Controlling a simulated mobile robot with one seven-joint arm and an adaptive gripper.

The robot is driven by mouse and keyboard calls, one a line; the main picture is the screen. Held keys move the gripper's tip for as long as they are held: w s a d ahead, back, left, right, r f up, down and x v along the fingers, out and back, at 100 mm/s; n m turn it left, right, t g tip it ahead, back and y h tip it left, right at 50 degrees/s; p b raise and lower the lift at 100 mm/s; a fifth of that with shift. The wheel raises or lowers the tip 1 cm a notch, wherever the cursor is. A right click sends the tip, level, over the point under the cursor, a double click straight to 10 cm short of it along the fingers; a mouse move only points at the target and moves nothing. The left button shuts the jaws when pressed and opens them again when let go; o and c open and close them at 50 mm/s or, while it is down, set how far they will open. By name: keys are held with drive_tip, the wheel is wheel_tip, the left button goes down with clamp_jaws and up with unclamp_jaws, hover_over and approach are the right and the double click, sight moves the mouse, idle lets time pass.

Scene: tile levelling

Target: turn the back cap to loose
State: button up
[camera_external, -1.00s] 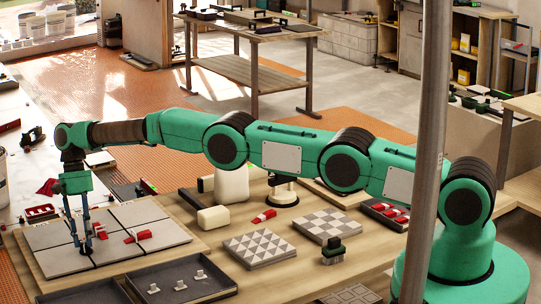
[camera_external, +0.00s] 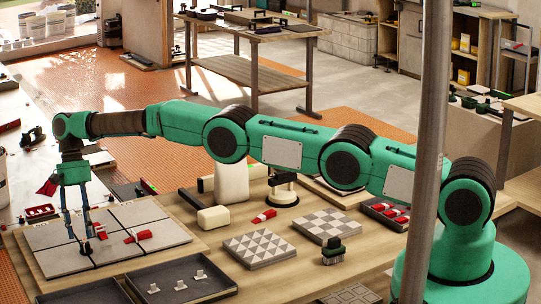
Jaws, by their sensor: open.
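Grey tiles (camera_external: 55,236) lie in a square on a board on the wooden bench, with dark joints between them. A red cap (camera_external: 101,231) stands at the joint near the middle, close beside my fingers and partly hidden by them. A second red cap (camera_external: 138,237) lies a little to its right, with nothing touching it. I cannot tell which is the back cap, nor how either is turned. My gripper (camera_external: 87,243) points down with its fingers low over the tiles. It is open. I cannot tell whether a finger touches the near cap.
A dark tray (camera_external: 180,283) with several small white pieces stands in front of the tiles. A white-headed mallet (camera_external: 213,218), another red cap (camera_external: 264,216) and patterned tiles (camera_external: 259,248) lie to the right. A red-filled holder (camera_external: 40,212) sits behind the tiles.

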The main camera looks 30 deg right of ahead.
sight(83, 241)
wheel_tip(83, 241, up, 7)
idle(0.4)
drive_tip(key=shift+a, duration=0.15)
drive_tip(key=shift+s+r+t+h+p, duration=0.15)
drive_tip(key=shift+r+t+h+p, duration=0.15)
drive_tip(key=shift+r+t+p, duration=1.15)
drive_tip(key=shift+s+r+t+h+p, duration=0.25)
drive_tip(key=shift+r+t+p, duration=0.4)
drive_tip(key=shift+p, duration=1.55)
drive_tip(key=shift+w+f, duration=0.15)
drive_tip(key=shift+f, duration=0.15)
wheel_tip(83, 241, down, 14)
drive_tip(key=shift+r+b, duration=0.2)
drive_tip(key=shift+b, duration=0.25)
